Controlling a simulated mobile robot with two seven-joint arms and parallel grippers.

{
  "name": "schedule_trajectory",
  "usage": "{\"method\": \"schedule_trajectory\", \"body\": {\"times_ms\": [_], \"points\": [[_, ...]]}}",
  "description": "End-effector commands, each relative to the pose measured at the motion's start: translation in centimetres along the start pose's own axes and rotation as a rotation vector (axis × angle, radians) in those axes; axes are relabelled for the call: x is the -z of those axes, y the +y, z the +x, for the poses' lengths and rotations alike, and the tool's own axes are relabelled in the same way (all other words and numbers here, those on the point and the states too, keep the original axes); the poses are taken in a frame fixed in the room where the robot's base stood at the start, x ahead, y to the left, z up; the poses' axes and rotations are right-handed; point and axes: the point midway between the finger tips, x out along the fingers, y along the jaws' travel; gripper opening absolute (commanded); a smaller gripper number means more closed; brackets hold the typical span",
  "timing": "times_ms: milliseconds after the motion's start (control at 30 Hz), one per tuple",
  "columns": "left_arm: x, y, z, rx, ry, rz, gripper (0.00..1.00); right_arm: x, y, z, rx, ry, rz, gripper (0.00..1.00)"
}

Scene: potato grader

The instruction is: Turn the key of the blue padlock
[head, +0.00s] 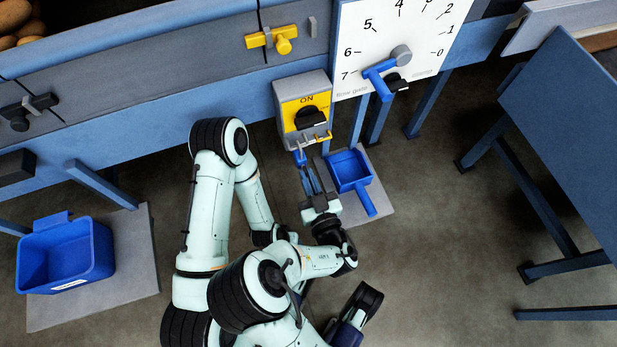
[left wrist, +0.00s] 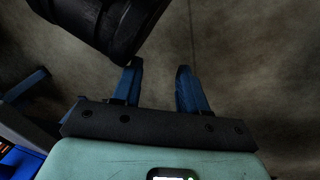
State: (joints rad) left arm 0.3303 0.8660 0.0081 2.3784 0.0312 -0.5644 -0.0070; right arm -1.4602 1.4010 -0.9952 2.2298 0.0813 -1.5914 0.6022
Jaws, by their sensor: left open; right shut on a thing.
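The blue padlock (head: 299,157) hangs at the left of the bar below the switch box (head: 303,88), which has a black knob (head: 309,118) under the word ON. My right gripper (head: 309,168) reaches up from below, with its fingertips at the padlock's lower end. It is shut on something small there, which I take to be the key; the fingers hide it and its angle. My left gripper (left wrist: 159,80) is open and empty over the floor in the left wrist view. I cannot clearly make it out in the head view.
A blue scoop-like tray (head: 349,165) lies on a grey mat just right of my right gripper. A dial (head: 385,40) with a blue lever is at upper right. A blue bin (head: 65,255) stands on a mat at left. A blue table (head: 575,130) stands right; floor between is clear.

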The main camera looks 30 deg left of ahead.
Motion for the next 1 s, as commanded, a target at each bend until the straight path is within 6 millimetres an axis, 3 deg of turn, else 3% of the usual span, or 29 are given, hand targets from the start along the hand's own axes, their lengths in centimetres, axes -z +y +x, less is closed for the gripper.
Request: {"method": "schedule_trajectory", "body": {"times_ms": [267,533,700,1000], "points": [[0.5,0.4,-0.5,-0.007,0.016,0.004,0.43,0.1,0.1,0.0,-0.002,0.000,-0.026,0.00],[2.6,2.2,-2.2,-0.038,0.084,0.020,0.43,0.3,0.1,0.0,-0.005,0.003,-0.162,0.00],[1.1,2.3,-2.9,-0.038,0.041,0.023,0.43,0.2,0.1,0.0,-0.004,0.002,-0.309,0.00],[0.5,2.4,-3.2,-0.039,0.023,0.024,0.43,0.1,-0.1,0.1,-0.001,0.003,-0.600,0.00]]}}
